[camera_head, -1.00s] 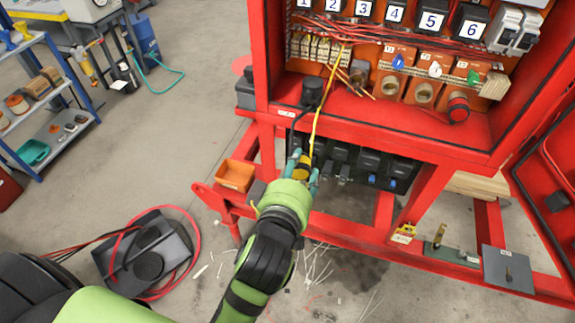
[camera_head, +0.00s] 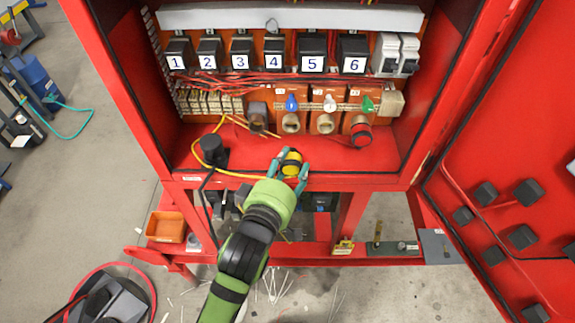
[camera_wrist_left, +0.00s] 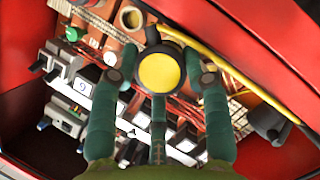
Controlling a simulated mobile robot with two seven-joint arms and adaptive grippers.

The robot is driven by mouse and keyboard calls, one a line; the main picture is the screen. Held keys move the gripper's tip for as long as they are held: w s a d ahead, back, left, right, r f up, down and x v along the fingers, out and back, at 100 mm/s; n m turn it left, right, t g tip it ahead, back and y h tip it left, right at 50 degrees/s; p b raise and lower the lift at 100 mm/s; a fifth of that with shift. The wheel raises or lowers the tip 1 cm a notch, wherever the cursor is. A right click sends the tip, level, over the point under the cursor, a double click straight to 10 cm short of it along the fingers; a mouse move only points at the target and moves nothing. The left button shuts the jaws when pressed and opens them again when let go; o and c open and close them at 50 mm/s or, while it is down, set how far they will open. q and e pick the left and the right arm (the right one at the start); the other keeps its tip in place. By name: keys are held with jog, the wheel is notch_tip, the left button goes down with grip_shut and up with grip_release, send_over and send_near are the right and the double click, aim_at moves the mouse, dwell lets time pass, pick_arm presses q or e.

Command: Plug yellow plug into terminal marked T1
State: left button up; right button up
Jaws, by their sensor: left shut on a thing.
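The yellow plug (camera_head: 291,164) is held by my left gripper (camera_head: 290,170), whose fingers close around its sides, at the front edge of the red cabinet floor. In the left wrist view its round yellow face (camera_wrist_left: 159,72) shows between the fingers of my left gripper (camera_wrist_left: 161,80). A yellow cable (camera_head: 235,173) runs left from it. My right gripper is out of view.
A black round fitting (camera_head: 213,150) stands on the cabinet floor left of the plug. A grey-faced block (camera_head: 257,117) sits left of the sockets. Numbered black relays (camera_head: 312,50) line up above. The cabinet's open red door (camera_head: 510,150) is at right. An orange bin (camera_head: 166,227) sits below left.

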pick_arm(q)
jog(key=w, duration=0.2)
jog(key=shift+w, duration=0.3)
jog(key=w+b, duration=0.1)
jog(key=w, duration=0.1)
jog(key=shift+w+f, duration=0.1)
jog(key=shift+w, duration=0.3)
jog(key=shift+s, duration=0.2)
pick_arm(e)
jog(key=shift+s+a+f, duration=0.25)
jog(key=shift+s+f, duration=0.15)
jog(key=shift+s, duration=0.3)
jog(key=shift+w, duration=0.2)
pick_arm(q)
jog(key=shift+p, duration=0.45)
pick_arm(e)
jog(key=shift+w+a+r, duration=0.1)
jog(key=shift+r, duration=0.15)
pick_arm(q)
jog(key=shift+w, duration=0.65)
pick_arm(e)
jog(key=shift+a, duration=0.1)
